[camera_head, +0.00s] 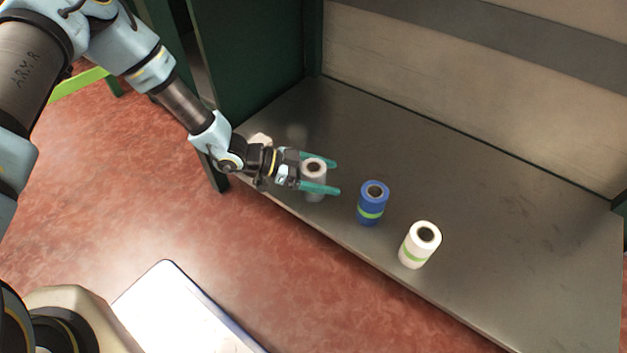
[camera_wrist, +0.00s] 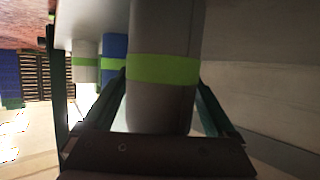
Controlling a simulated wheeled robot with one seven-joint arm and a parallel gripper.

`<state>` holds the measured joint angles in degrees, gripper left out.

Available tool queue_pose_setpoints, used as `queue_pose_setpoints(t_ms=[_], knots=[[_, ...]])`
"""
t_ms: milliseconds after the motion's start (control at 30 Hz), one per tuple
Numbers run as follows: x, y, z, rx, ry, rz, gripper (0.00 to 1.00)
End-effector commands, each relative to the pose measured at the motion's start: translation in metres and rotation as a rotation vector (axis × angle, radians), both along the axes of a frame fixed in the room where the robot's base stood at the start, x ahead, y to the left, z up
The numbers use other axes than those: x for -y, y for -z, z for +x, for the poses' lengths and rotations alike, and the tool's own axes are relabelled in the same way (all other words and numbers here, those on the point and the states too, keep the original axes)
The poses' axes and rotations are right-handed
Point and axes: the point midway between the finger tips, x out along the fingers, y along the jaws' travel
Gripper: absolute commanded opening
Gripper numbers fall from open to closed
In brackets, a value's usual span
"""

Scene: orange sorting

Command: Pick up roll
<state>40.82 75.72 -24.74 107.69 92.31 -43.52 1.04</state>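A grey roll (camera_head: 315,171) stands upright on the metal shelf (camera_head: 480,220), between the two teal fingers of my gripper (camera_head: 320,173). In the wrist view the grey roll (camera_wrist: 163,100), with a green band, fills the middle between the fingers (camera_wrist: 163,105). The fingers are spread on both sides of it, and I see no clear grip. A blue roll (camera_head: 371,205) with a green band stands to the right. A white roll (camera_head: 420,246) with a green band stands farther right, near the front edge. Another pale roll (camera_head: 260,140) is partly hidden behind my wrist.
A dark green panel (camera_head: 250,60) stands at the shelf's left end, with a pale back wall (camera_head: 470,90) behind. The shelf is clear behind and right of the rolls. A white tray-like surface (camera_head: 180,310) is at the bottom, over a red floor (camera_head: 120,190).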

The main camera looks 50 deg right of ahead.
Motion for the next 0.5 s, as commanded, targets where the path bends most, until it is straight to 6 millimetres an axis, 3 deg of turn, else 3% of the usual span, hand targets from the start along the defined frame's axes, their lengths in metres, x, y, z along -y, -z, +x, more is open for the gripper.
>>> queue_pose_setpoints(t_ms=[67,500], knots=[[-0.0001,-0.0001,0.0001,0.000,0.000,0.000,0.81],[-0.0002,0.0001,0.0004,0.001,0.000,0.001,0.31]])
